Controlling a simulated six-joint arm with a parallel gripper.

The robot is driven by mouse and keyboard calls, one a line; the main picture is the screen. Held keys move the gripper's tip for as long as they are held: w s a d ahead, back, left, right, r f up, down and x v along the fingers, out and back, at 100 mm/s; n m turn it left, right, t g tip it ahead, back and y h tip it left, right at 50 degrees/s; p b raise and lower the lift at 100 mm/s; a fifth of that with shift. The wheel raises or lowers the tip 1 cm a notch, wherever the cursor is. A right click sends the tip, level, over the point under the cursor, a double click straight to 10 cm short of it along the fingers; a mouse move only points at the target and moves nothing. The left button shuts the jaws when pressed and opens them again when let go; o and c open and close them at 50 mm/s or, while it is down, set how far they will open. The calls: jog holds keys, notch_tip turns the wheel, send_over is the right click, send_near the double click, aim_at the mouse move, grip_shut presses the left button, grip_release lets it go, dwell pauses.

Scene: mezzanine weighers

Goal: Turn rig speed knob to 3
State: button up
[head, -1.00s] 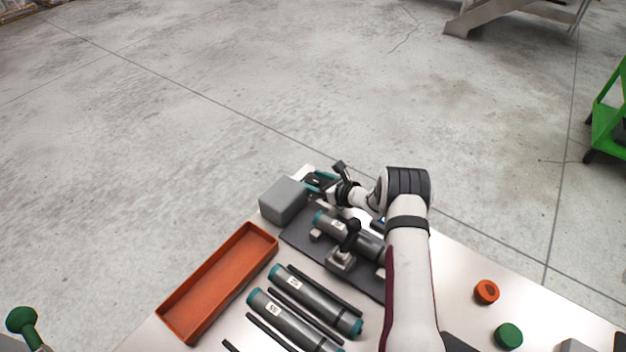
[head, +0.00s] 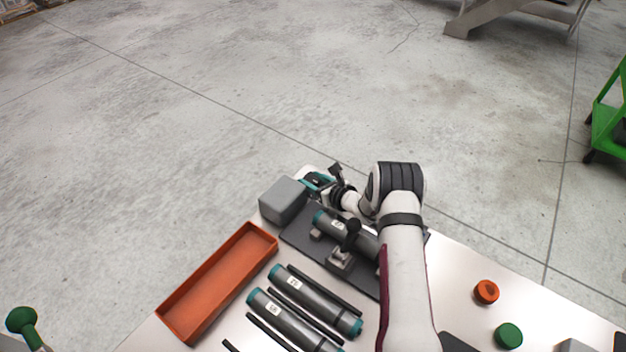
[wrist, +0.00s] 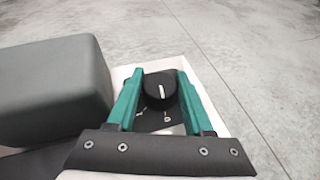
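The rig speed knob (wrist: 159,91) is a black round knob with a white pointer line, on a dark dial plate (wrist: 150,122) with white markings. In the wrist view the pointer stands nearly straight up in the picture; most of the scale is hidden, and I cannot read its setting. My gripper (wrist: 158,76) has teal fingers, open, one on each side of the knob. I cannot tell whether they touch it. In the head view my gripper (head: 316,180) is at the table's far corner, beside the grey box, and the knob is hard to make out.
A grey box (head: 284,200) stands close left of my gripper. A dark base plate (head: 298,233) carries a clamped cylinder (head: 358,234). An orange tray (head: 217,281) and loose cylinders (head: 310,294) lie nearer. Orange (head: 486,291) and green (head: 508,335) round pieces sit right.

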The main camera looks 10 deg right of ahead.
jog(key=o, duration=0.4)
jog(key=shift+d+n+g+y, duration=0.1)
jog(key=shift+n+g+y, duration=0.4)
jog(key=shift+n+y, duration=0.2)
jog(key=shift+m, duration=0.4)
jog(key=v, duration=1)
jog(key=r+v, duration=0.1)
jog(key=v, duration=0.5)
jog(key=shift+w+d+f, duration=0.1)
jog(key=shift+w+d, duration=0.05)
jog(key=shift+w, duration=0.2)
jog(key=d+r+m+g+h, duration=0.1)
jog(key=d+r+m+h, duration=0.3)
jog(key=r+m+h, duration=0.7)
jog(key=s+m+g, duration=0.1)
jog(key=s+m, duration=0.3)
jog(key=m, duration=0.2)
jog(key=s+a+r+m+g, duration=0.1)
jog(key=s+m+g, duration=0.1)
jog(key=s+m, duration=0.2)
jog(key=s+a+r+m+g, duration=0.1)
jog(key=s+m, duration=0.4)
jog(key=m, duration=0.4)
jog(key=shift+s+r+m+g+y, duration=0.15)
jog(key=shift+r+m+g+y, duration=0.05)
jog(key=shift+m+g+y, duration=0.1)
